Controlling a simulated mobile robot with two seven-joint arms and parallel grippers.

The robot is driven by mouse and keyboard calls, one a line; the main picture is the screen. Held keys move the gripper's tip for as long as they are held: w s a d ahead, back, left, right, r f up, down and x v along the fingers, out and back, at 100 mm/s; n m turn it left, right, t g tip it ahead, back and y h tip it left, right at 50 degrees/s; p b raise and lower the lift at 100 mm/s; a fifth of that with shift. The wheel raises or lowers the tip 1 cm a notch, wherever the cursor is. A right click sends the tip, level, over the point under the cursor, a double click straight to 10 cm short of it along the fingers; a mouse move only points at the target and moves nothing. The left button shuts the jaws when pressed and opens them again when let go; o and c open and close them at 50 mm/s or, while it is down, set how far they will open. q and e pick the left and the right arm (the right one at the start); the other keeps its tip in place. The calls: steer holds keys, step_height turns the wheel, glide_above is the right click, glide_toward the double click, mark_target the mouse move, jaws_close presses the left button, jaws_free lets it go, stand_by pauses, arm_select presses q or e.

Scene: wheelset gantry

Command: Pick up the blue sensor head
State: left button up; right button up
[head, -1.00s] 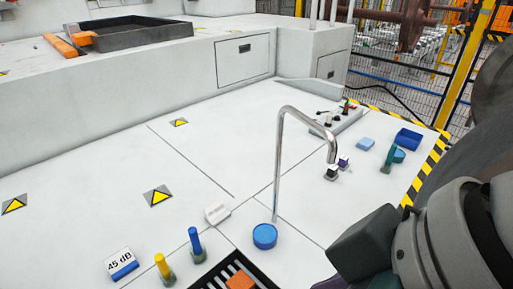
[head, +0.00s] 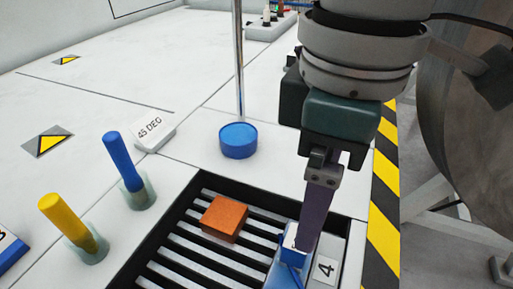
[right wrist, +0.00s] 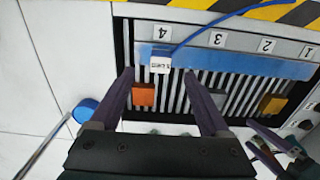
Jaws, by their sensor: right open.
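The blue sensor head (head: 287,264) is at the right edge of the slotted tray, partly hidden by my right gripper (head: 298,238) in the head view. In the right wrist view the sensor head (right wrist: 160,62) shows a white label and a blue cable. It lies just beyond and between the fingertips of my right gripper (right wrist: 158,74), which is open with a purple finger on each side. Contact cannot be told. My left gripper (right wrist: 249,133) shows at the lower right of the right wrist view, its purple fingers apart; it is outside the head view.
The slotted tray (head: 192,200) holds an orange block (head: 225,219) close by and a yellow block (right wrist: 273,104) farther along. A blue round puck (head: 238,141), a blue peg (head: 122,160) and a yellow peg (head: 68,222) stand nearby. Hazard tape (head: 385,190) marks the right edge.

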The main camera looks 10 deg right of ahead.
step_height(320, 180, down, 4)
steer(key=shift+s+d+r+b, duration=0.1)
steer(key=shift+r+b, duration=0.15)
steer(key=shift+b, duration=0.1)
arm_select(q)
step_height(320, 180, down, 3)
steer(key=shift+s+d+r+b, duration=0.1)
steer(key=shift+b, duration=0.8)
arm_select(e)
steer(key=f, duration=0.5)
steer(key=shift+a, duration=0.3)
jaws_close()
